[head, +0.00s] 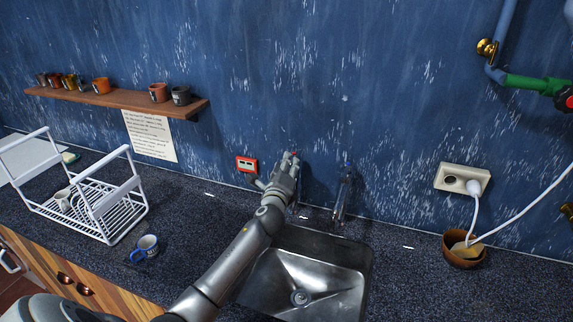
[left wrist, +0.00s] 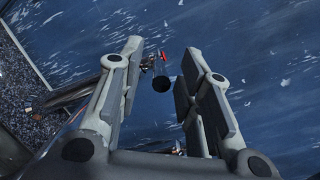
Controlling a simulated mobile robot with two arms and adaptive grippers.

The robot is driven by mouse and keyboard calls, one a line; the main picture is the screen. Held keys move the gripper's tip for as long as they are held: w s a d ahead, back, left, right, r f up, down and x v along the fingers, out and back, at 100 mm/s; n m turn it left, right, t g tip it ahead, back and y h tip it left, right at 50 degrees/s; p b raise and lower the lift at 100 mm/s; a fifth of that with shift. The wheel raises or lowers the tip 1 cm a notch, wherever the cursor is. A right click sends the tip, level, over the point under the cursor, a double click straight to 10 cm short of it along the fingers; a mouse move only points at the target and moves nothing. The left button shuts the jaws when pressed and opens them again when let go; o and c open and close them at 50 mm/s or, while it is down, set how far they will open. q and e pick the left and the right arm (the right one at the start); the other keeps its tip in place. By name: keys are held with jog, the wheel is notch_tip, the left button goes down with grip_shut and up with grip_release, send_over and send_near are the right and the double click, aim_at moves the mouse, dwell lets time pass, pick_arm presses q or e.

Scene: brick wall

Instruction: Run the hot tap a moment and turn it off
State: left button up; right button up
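The hot tap, marked by a small red part (head: 294,152), stands at the wall behind the sink, mostly hidden by my left gripper (head: 288,163). In the left wrist view, my left gripper (left wrist: 163,62) is open. The tap's dark round end (left wrist: 161,84) and red part show in the gap between its fingers; I cannot tell whether they touch. A second tap (head: 343,192) with a blue mark stands to the right. The steel sink (head: 352,262) is below, its drain visible, and I see no water running. My right gripper is not in view.
A shelf (head: 140,101) holds several cups. A bowl (head: 464,250) sits below a white socket (head: 462,178) with a plugged cable at right.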

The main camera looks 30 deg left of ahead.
pick_arm(q)
jog(key=shift+w+a, duration=0.15)
jog(key=shift+w, duration=0.15)
grip_shut()
dwell(0.3)
